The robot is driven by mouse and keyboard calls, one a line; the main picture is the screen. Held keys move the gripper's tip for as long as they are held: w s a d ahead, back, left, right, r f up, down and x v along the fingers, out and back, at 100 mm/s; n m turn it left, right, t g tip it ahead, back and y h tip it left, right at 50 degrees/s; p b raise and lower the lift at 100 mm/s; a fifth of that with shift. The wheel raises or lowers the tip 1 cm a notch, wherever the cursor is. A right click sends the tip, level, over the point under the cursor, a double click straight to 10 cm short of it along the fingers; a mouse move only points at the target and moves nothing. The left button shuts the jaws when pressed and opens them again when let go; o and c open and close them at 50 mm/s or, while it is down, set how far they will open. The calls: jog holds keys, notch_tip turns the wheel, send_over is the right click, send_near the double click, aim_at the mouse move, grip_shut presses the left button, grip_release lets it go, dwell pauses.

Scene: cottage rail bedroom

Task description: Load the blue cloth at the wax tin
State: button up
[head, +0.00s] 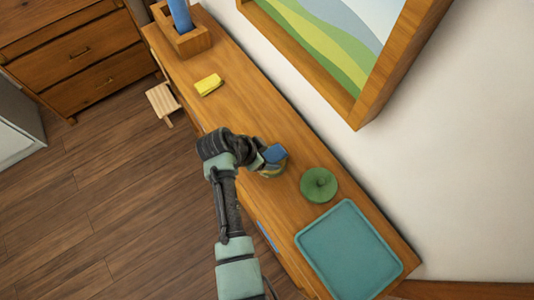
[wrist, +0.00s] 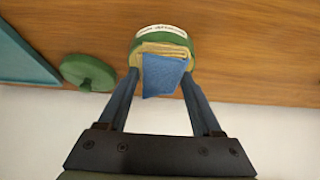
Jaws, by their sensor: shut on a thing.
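The blue cloth (head: 275,153) is a small flat pad between the fingers of my gripper (head: 266,155). In the wrist view my gripper (wrist: 160,76) is shut on the blue cloth (wrist: 162,80), with one finger at each side. The wax tin (head: 271,172) is round and open, on the wooden shelf. In the wrist view the wax tin (wrist: 158,31) has a green rim, a pale label and yellowish contents. The cloth overlaps part of the tin. I cannot tell whether it touches the wax.
A round green lid (head: 319,185) with a knob lies beside the tin on the narrow shelf (head: 255,115). A teal tray (head: 349,250) is at the near end. A picture frame (head: 372,85) hangs on the wall.

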aim_at(267, 157)
jog(key=shift+r+p, duration=2.6)
jog(key=shift+r, duration=0.8)
jog(key=shift+a+f, duration=0.1)
